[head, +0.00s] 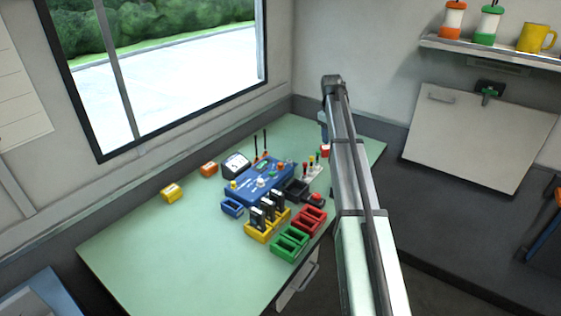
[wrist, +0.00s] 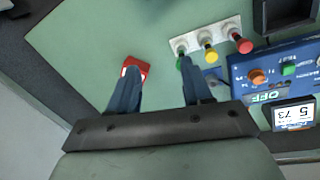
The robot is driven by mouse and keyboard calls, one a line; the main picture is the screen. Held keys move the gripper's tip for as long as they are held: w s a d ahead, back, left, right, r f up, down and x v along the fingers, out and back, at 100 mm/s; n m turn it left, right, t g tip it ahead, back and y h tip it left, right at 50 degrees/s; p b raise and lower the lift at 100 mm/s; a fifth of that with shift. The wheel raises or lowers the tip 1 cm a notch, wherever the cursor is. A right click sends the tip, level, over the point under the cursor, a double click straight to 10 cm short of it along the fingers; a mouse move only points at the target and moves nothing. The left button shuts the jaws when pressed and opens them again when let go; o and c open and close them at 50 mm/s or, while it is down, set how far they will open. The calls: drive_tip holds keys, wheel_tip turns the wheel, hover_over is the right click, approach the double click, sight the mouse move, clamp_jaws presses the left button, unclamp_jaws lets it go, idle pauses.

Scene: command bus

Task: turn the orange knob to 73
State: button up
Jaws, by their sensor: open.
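The orange knob (wrist: 257,76) sits on the blue panel (wrist: 241,64) at the right of the wrist view, beside a green knob (wrist: 289,69). In the head view the orange knob (head: 281,167) is small, on the blue box (head: 268,181).
A white strip with green, yellow and red levers (wrist: 208,40) lies close to the right finger. A red block (wrist: 137,66) is by the left fingertip. Yellow (head: 261,236), green (head: 290,244) and red (head: 309,222) holders stand nearer. The green tabletop's left side (head: 150,245) is clear.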

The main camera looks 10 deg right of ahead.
sight(280, 164)
drive_tip(key=a+r+n+y, duration=0.1)
drive_tip(key=a+r+n, duration=0.1)
drive_tip(key=a, duration=0.8)
drive_tip(key=a+r+n, duration=0.2)
drive_tip(key=a, duration=0.7)
drive_tip(key=shift+g, duration=0.4)
drive_tip(key=f, duration=1.4)
drive_tip(key=shift+s+a, duration=0.1)
drive_tip(key=shift+a, duration=0.1)
drive_tip(key=shift+c, duration=0.5)
clamp_jaws()
